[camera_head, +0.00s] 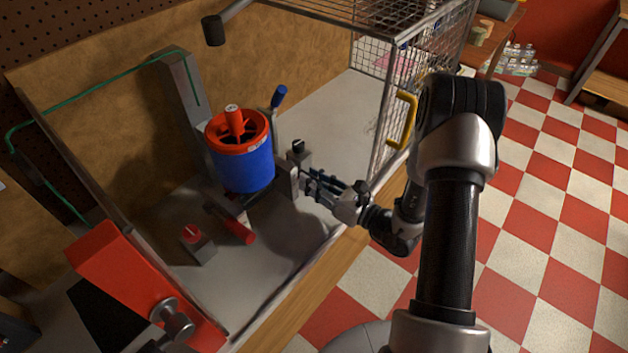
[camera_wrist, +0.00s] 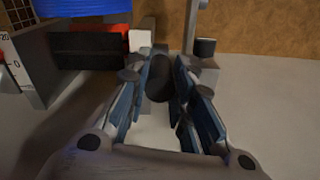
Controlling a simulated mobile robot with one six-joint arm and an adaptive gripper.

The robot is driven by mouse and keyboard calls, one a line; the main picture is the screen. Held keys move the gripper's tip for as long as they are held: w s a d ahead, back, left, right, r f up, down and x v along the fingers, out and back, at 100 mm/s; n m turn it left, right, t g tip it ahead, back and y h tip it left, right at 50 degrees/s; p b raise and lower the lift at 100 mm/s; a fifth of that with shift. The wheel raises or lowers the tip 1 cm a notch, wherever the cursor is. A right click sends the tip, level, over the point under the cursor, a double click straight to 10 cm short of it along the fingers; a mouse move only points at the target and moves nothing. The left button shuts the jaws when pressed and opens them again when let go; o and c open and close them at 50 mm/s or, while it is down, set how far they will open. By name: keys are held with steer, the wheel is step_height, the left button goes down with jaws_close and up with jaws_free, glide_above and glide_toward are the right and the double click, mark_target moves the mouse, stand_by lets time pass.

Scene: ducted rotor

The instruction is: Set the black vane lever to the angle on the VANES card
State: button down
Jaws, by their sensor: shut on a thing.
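My gripper (camera_head: 308,180) reaches in from the right at the grey block beside the blue ducted rotor (camera_head: 245,166). In the wrist view my gripper (camera_wrist: 158,82) has its blue-grey fingers closed around a dark rounded piece, which looks like the end of the black vane lever (camera_wrist: 158,70). The fingers hide most of the lever, so I cannot read its angle. At the left edge of the wrist view a white scale plate (camera_wrist: 13,62) with numbers and a red mark shows partly. I cannot make out the VANES card in either view.
A wire cage (camera_head: 392,100) with a yellow handle (camera_head: 404,120) is close to my arm.

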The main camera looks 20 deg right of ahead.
steer(key=shift+r+g+h+p, duration=0.3)
steer(key=shift+r+p, duration=0.4)
steer(key=shift+p, duration=0.4)
steer(key=shift+g+p, duration=0.3)
steer(key=shift+p, duration=0.25)
steer(key=c, duration=1.7)
jaws_free()
steer(key=o, duration=0.3)
steer(key=shift+s+d, duration=0.15)
steer(key=shift+d, duration=0.05)
steer(key=shift+o, duration=0.2)
steer(key=v, duration=1.1)
steer(key=shift+s, duration=0.25)
steer(key=shift+r, duration=0.15)
